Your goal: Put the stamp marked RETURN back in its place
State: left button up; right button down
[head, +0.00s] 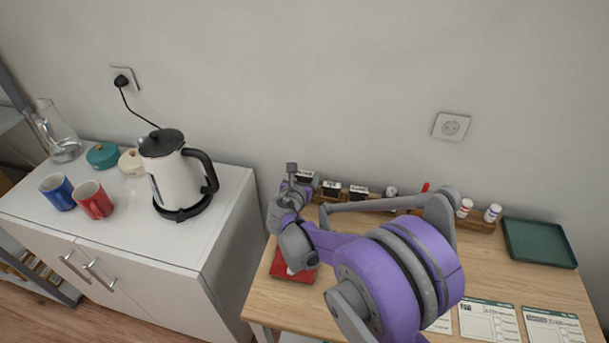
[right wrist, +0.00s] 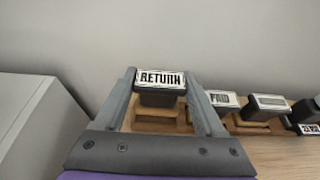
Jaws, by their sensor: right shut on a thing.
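The stamp marked RETURN (right wrist: 160,77) is between the fingers of my right gripper (right wrist: 163,92), which is shut on it. Its label faces up and reads clearly in the right wrist view. A wooden rack (right wrist: 155,128) with a slot lies right below and around it; I cannot tell whether the stamp's base touches the slot. In the head view my right gripper (head: 297,176) is at the left end of the rack, with the stamp (head: 306,175) partly hidden by it. My left gripper is not in view.
The stamp marked PAID (right wrist: 222,98) and another stamp (right wrist: 268,103) stand just right in the rack. A red pad (head: 293,274) lies under my forearm. A green tray (head: 540,243) and printed forms (head: 488,321) are at the right. A kettle (head: 176,175) stands on the left cabinet.

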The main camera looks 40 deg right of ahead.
jog(key=shift+f+b, duration=0.8)
jog(key=shift+f, duration=0.25)
jog(key=shift+f, duration=0.15)
jog(key=shift+c, duration=0.9)
grip_release()
jog(key=shift+a, duration=0.1)
jog(key=shift+p+v, duration=0.55)
jog(key=shift+v, duration=2.05)
